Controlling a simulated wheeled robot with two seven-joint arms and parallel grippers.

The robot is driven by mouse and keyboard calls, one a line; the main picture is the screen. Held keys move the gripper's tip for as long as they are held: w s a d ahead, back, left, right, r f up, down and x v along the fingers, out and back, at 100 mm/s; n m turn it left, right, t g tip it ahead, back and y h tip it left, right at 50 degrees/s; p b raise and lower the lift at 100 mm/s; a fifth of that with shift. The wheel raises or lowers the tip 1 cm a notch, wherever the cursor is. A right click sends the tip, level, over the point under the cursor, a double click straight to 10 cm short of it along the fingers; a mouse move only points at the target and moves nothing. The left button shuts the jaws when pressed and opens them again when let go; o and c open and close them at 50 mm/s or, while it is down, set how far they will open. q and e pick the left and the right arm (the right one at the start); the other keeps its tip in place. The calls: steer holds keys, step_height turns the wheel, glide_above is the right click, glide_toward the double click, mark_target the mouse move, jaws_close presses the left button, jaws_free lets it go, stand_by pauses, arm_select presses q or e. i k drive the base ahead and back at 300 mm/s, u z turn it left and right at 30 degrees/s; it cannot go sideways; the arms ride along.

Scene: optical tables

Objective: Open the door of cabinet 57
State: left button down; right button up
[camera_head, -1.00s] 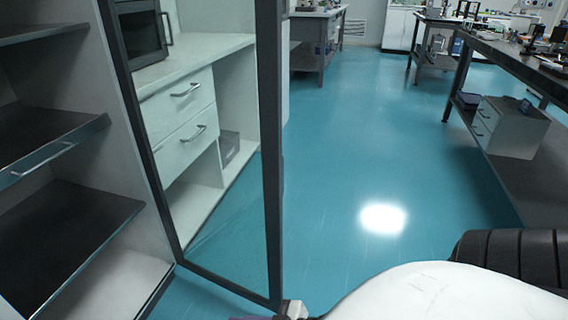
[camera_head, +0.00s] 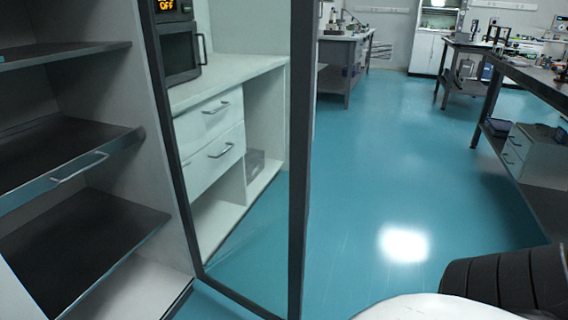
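The cabinet (camera_head: 155,140) stands at the left with dark shelves showing inside. Its glass door with a dark frame (camera_head: 298,160) stands swung open, its free edge out over the blue floor. No number shows on the cabinet. A metal handle (camera_head: 80,167) is on the front edge of the middle shelf. Neither gripper is in view. Only a white part and a black ribbed part of my own arm show at the lower right.
Through the glass are a counter with drawers (camera_head: 215,135) and a microwave (camera_head: 180,50) showing "OFF". A workbench (camera_head: 535,90) stands on the right with a white drawer unit (camera_head: 535,155) under it. The blue floor (camera_head: 400,170) between is clear.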

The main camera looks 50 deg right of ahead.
mark_target(304, 13)
steer(key=u, duration=2.8)
steer(key=k, duration=2.05)
steer(key=z, duration=2.3)
